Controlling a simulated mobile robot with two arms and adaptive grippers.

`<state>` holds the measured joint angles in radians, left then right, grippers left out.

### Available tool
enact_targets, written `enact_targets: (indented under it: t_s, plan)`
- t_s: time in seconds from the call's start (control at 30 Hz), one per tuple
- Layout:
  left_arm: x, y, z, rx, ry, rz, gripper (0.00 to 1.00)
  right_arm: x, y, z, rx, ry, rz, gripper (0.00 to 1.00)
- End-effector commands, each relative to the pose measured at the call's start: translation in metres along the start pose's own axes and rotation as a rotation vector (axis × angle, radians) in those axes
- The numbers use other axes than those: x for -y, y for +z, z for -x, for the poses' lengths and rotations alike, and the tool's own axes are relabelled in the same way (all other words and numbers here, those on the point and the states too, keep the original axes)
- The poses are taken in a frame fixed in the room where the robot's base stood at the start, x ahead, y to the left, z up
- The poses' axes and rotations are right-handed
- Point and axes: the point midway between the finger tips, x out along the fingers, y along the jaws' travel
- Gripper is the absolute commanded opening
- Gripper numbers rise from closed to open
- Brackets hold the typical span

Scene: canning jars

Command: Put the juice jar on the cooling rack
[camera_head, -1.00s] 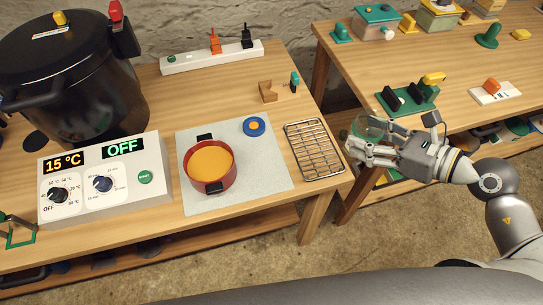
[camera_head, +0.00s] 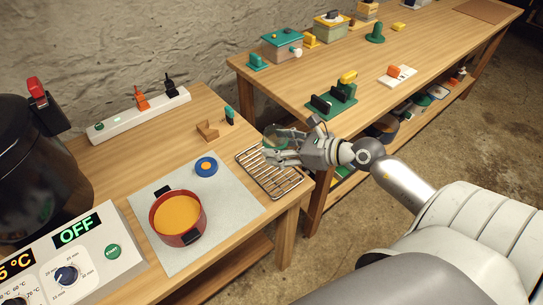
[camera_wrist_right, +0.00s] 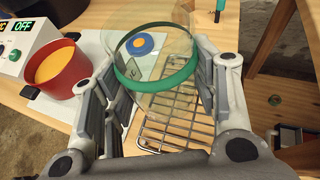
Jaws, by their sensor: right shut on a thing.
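A clear glass jar with a green band (camera_wrist_right: 190,77) fills the top middle of the right wrist view. In the head view the jar (camera_head: 278,133) shows partly, behind the fingers. My right gripper (camera_head: 272,153) is shut on the jar, with its fingers on either side of it. The wire cooling rack (camera_head: 275,183) lies at the right end of the near table. The gripper and jar are over the rack's far part, and the rack (camera_wrist_right: 172,132) shows beneath the jar in the wrist view. Whether the jar touches the rack I cannot tell. My left gripper is not in view.
A red pot of orange liquid (camera_head: 177,213) and a blue ring with an orange centre (camera_head: 206,167) are on a grey mat (camera_head: 226,213), left of the rack. A wooden block (camera_head: 207,131) stands behind. A second table (camera_head: 410,75) is at the right.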

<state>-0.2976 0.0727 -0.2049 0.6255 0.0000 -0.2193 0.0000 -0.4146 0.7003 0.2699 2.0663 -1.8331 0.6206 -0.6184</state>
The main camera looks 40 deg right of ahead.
Motion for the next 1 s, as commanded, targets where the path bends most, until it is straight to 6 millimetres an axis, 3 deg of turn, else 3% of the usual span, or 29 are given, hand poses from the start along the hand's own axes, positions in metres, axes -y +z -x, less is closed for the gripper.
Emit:
enact_targets:
  t_s: [0.1, 0.3, 0.47, 0.7, 1.0]
  plan:
    - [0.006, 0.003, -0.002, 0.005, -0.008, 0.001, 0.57, 0.011, -0.017, -0.024, 0.000, -0.002, -0.006, 0.21]
    - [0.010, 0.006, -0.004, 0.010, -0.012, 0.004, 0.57, 0.021, -0.031, -0.045, 0.000, -0.001, -0.004, 0.21]
    - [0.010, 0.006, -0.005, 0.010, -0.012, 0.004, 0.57, 0.025, -0.038, -0.055, 0.000, 0.000, -0.004, 0.21]
    - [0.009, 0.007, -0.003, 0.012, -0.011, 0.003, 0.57, 0.025, -0.064, -0.066, 0.000, 0.000, -0.005, 0.21]
    - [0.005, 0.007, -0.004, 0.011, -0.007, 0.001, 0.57, 0.025, -0.067, -0.067, -0.001, 0.001, -0.002, 0.21]
